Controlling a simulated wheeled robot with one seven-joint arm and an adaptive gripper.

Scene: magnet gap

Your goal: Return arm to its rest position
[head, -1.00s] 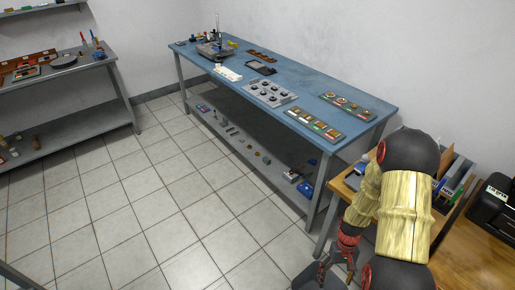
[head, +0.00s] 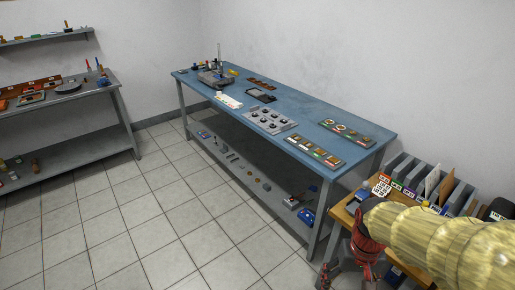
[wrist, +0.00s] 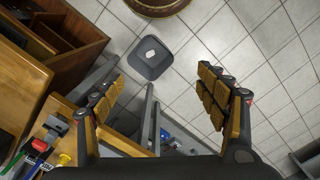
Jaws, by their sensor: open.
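My gripper (wrist: 160,100) is open and empty in the wrist view, its two padded fingers spread wide apart. Between and beyond the fingers lie the tiled floor and a dark rounded-square object with a light mark (wrist: 151,56). In the head view my arm, with a yellow ribbed sleeve, fills the lower right corner. The gripper is at best partly visible there, low beside the wooden desk (head: 345,218).
A blue workbench (head: 325,110) with trays and parts stands in the middle, with a lower shelf. A grey bench (head: 100,103) is at left. Upright file holders (head: 425,182) stand on the wooden desk. The tiled floor (head: 150,220) between the benches is clear.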

